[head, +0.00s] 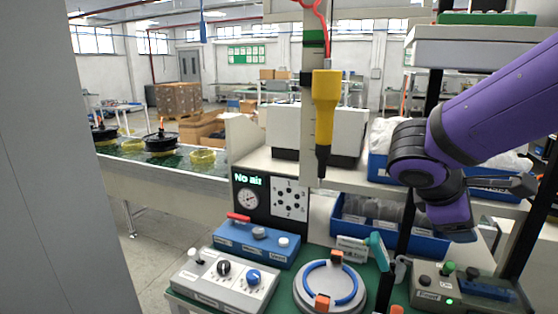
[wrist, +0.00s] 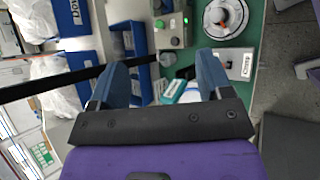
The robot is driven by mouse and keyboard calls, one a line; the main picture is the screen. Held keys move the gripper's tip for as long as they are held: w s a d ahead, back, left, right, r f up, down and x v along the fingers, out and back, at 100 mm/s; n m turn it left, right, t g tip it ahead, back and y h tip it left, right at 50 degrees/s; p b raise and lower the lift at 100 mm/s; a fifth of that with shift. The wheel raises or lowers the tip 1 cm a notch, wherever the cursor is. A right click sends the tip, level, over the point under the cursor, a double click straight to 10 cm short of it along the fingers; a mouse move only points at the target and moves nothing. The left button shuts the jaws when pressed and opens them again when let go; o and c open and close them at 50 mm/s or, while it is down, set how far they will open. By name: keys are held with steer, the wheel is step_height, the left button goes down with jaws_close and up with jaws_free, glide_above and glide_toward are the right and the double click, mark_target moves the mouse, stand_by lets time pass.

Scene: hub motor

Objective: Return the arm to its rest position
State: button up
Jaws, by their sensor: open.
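My purple arm (head: 490,105) reaches in from the right in the head view, bent at a black joint, with its lower link above the right side of the bench. My gripper (wrist: 163,72) shows in the wrist view with its two blue fingers spread wide apart. Nothing is held between them. The fingers appear above the bench, with the blue bins and a teal-handled tool (wrist: 174,90) beyond them. In the head view the fingers cannot be made out clearly.
A green-topped bench holds a round fixture (head: 331,288), control boxes (head: 226,281) and a power box (head: 438,288). A yellow screwdriver (head: 324,97) hangs over it. Blue bins (head: 424,244) and a dark shelf post stand near my arm. A conveyor (head: 185,174) lies left.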

steer(key=s+r+m+t+y, duration=0.2)
steer(key=s+r+m+y, duration=0.3)
steer(key=s+m+y, duration=0.3)
steer(key=s+m, duration=0.3)
steer(key=m, duration=0.1)
steer(key=shift+s+a+r+y, duration=0.2)
steer(key=shift+s+r+y, duration=0.1)
steer(key=shift+y, duration=0.1)
steer(key=shift+f, duration=0.1)
stand_by(1.5)
